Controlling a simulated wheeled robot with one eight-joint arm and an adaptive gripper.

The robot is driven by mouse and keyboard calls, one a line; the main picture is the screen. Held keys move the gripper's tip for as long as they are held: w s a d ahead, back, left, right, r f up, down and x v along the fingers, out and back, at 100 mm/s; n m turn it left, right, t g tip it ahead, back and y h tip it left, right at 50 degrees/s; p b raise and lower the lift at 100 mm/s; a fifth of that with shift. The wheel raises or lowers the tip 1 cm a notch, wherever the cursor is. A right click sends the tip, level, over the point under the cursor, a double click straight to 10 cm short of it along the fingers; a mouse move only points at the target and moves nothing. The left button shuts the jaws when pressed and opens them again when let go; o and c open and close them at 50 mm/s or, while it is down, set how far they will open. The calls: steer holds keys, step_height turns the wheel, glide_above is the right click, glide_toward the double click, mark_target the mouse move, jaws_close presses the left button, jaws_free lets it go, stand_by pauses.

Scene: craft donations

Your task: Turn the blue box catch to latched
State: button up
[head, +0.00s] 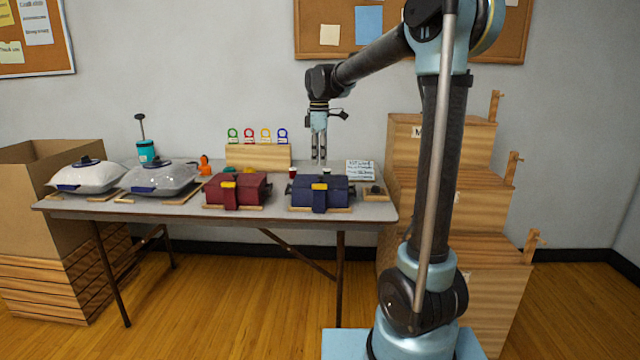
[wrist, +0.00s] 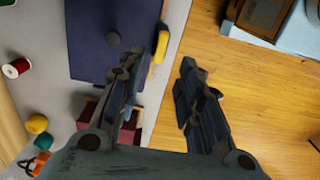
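The blue box (head: 301,195) stands on the table near its right end. Its yellow catch (head: 320,187) lies crosswise above the blue front strap; I cannot tell its exact setting. My gripper (head: 319,162) points down above the box, apart from it. In the wrist view, the blue box (wrist: 100,45) is at upper left with the yellow catch (wrist: 162,43) on its edge, beyond the fingertips. My gripper (wrist: 161,66) is open there, with nothing between its fingers.
A dark red box (head: 250,190) with a yellow catch stands left of the blue box. Clear bags (head: 165,178) lie farther left on the table (head: 275,212). A small wooden tray (head: 376,194) and a card (head: 360,168) are at right. Stepped wooden crates (head: 440,170) stand beyond.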

mark_target(319, 187)
step_height(319, 187, down, 9)
steer(key=shift+f, duration=0.1)
stand_by(0.3)
jaws_close()
